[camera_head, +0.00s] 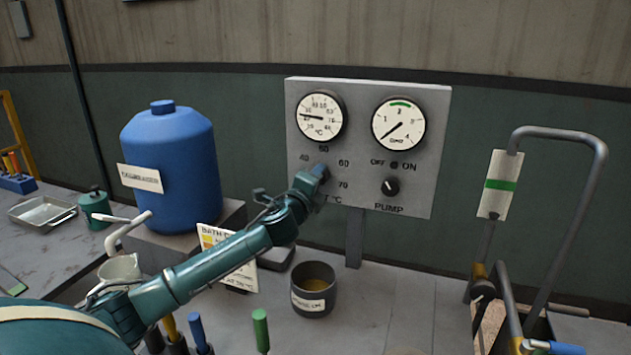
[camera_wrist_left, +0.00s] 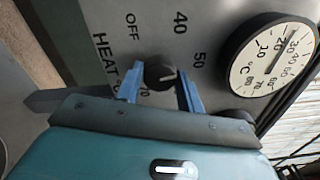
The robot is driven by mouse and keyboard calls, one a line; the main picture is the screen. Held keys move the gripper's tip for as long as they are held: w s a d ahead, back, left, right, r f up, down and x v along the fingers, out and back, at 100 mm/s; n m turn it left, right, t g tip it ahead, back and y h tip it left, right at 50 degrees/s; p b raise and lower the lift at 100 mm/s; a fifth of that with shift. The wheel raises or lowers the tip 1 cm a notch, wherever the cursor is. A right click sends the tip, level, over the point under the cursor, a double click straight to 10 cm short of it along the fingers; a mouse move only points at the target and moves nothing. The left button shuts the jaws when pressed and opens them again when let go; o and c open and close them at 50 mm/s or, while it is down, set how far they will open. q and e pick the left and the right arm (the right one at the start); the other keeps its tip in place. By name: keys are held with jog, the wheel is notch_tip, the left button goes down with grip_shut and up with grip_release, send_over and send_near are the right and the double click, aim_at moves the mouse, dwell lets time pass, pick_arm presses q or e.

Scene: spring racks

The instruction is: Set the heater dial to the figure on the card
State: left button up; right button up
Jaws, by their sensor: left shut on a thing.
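The heater dial (camera_wrist_left: 160,75) is a dark round knob with a white mark, below OFF, 40 and 50 on the grey panel. The mark seems to point toward the right of the wrist picture; I cannot tell the exact figure it meets. My left gripper (camera_wrist_left: 162,92) is shut on the dial, one blue finger on each side. In the head view, my left gripper (camera_head: 319,172) covers the dial. The card (camera_head: 232,262) stands behind my left forearm, partly hidden. Its top reads "BATH"; its figure is too small to read surely. My right gripper is not in view.
The panel (camera_head: 437,150) also carries a temperature gauge (camera_head: 320,117), a pressure gauge (camera_head: 398,124) and a pump switch (camera_head: 390,187). A blue container (camera_head: 170,170) stands left of it. A dark labelled pot (camera_head: 313,290) stands below. A metal-tube handle (camera_head: 560,135) rises at right.

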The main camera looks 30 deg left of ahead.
pick_arm(q)
jog(key=shift+m, duration=0.9)
jog(key=o, duration=1)
jog(key=b+v, duration=0.3)
jog(key=v, duration=1)
jog(key=shift+s+d, duration=0.1)
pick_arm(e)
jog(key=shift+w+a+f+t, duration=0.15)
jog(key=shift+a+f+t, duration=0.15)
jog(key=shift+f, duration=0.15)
